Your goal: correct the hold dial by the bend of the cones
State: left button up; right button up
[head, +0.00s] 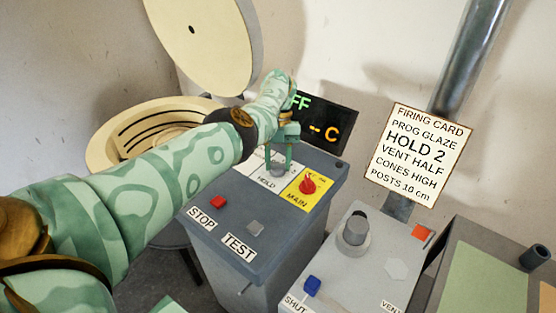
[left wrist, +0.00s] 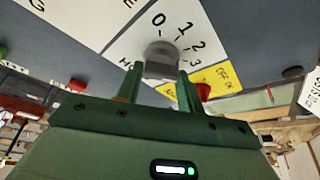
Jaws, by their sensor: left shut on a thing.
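The hold dial (head: 277,167) is a grey knob on a white plate marked HOLD, on top of the grey control box. In the left wrist view the hold dial (left wrist: 161,60) stands by a scale with 0, 1, 2 and 3; its pointer is not clear. My left gripper (head: 281,160) reaches down on the dial, its green fingers on either side, shut on it. The fingers also show in the left wrist view (left wrist: 158,85). The firing card (head: 417,152) reads HOLD 2, VENT HALF, CONES HIGH. No cones can be made out. My right gripper is out of view.
The red MAIN switch (head: 309,185) on its yellow plate stands close right of the dial. A red STOP button (head: 218,202) and a grey TEST button (head: 254,227) lie nearer. A display (head: 325,120) stands behind. The open kiln (head: 108,150) is at left, the vent box (head: 345,268) at right.

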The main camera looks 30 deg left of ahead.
pick_arm(q)
jog(key=o, duration=1)
jog(key=shift+w, duration=0.1)
jog(key=shift+b+v, duration=2.45)
jog(key=shift+v, duration=1.3)
